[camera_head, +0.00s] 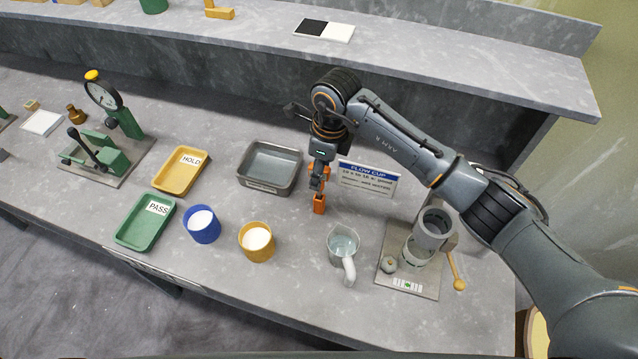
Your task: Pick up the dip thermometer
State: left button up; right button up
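My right arm reaches in from the right, and its gripper (319,196) points down over the bench, between the metal pan and the flow cup sign. Orange parts show at its lower end; I cannot tell whether they are only fingertips or include something held. The spread of the fingers is hidden by the viewing angle. I cannot make out a dip thermometer for certain anywhere; it may be hidden by the gripper. My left gripper is not in view.
Near the gripper are a metal pan (296,186), a flow cup sign (368,178), a clear jug (343,243), a yellow pot (257,246), a blue pot (203,230) and a cup stand (410,286). Green (123,236) and yellow (164,184) trays lie left. A raised shelf (450,60) runs behind.

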jog(key=shift+w+f, duration=0.15)
jog(key=shift+f, duration=0.2)
jog(key=f+b, duration=0.1)
jog(key=f, duration=0.2)
jog(key=f+b, duration=0.1)
jog(key=shift+w+a+f+b, duration=0.2)
jog(key=shift+a+b, duration=0.1)
jog(key=shift+a, duration=0.05)
jog(key=shift+f, duration=0.25)
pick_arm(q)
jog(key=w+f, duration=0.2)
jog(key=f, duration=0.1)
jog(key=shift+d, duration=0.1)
pick_arm(e)
grip_shut()
